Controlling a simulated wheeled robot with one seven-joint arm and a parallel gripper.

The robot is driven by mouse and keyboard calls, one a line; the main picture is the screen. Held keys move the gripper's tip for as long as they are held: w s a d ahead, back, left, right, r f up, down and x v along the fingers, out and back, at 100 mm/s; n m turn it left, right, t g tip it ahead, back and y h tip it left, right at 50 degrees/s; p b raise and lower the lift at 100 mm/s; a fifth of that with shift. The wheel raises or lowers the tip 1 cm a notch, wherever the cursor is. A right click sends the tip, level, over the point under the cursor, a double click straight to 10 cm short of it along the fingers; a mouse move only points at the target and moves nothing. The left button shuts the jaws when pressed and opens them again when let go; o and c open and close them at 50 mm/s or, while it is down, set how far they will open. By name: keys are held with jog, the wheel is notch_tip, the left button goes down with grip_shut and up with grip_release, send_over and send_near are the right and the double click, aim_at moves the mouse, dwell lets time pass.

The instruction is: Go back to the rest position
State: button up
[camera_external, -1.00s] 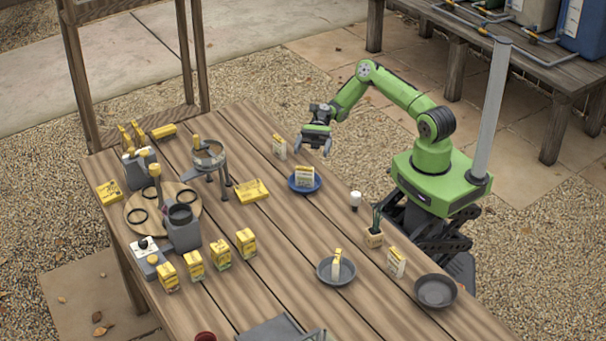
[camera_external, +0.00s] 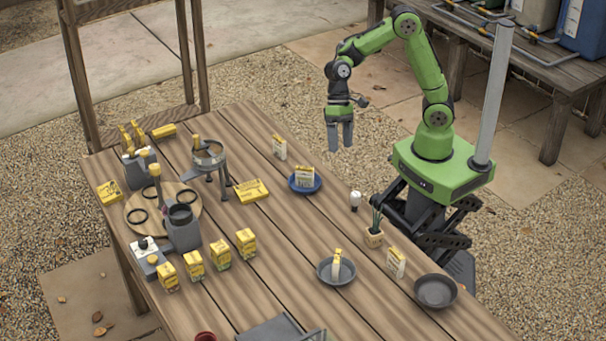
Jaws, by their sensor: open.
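My gripper (camera_external: 340,138) hangs at the end of my green arm, fingers pointing down, open and empty. It is above and beyond the table's right edge in the picture, apart from everything on the table. My arm is bent, with its elbow raised high above my green base. The nearest things in the picture are a seed packet (camera_external: 279,148) standing on the wooden table (camera_external: 345,212) and a blue plate (camera_external: 317,187) with a white and yellow packet (camera_external: 304,175) on it.
A white bulb-shaped item (camera_external: 355,200), a small potted plant (camera_external: 375,236), a packet (camera_external: 396,263) and a dark bowl (camera_external: 436,291) line the table's right side. A grey dish (camera_external: 325,273) holds a packet. Several yellow boxes and a tripod stand (camera_external: 209,160) are further left.

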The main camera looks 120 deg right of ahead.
jog(key=s+a+r+n+t+h+p, duration=0.1)
jog(key=s+a+r+n+h+p, duration=0.1)
jog(key=s+r+n, duration=0.4)
jog(key=s+a+r+n+t+h+p, duration=0.2)
jog(key=s+a+r+n, duration=0.2)
jog(key=s, duration=0.8)
notch_tip(320, 180, up, 4)
jog(key=n, duration=0.2)
jog(key=shift+a+r+n+h, duration=0.15)
jog(key=shift+a+n+h, duration=0.15)
jog(key=shift+a+h, duration=0.1)
